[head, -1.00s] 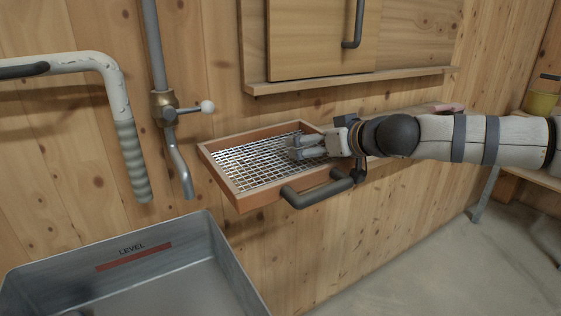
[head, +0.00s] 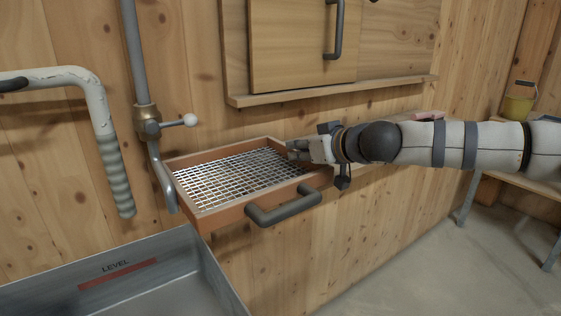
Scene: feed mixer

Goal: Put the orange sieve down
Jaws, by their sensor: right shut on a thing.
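The orange sieve (head: 205,219) is a shallow wooden-framed tray with a wire mesh bottom and a dark grey handle (head: 285,207) on its near right side. It is in front of the plank wall, its left end close to the pipe. My right gripper (head: 300,151) reaches in from the right and is shut on the sieve's far right rim. The arm hides part of that rim, and what lies under the sieve is hidden. My left gripper is out of view.
A grey metal bin marked LEVEL (head: 215,275) is below left. A pipe with a valve (head: 147,122) and a bent white pipe with a ribbed grip (head: 112,170) are to the left. A wooden cabinet (head: 300,45) with a ledge is above.

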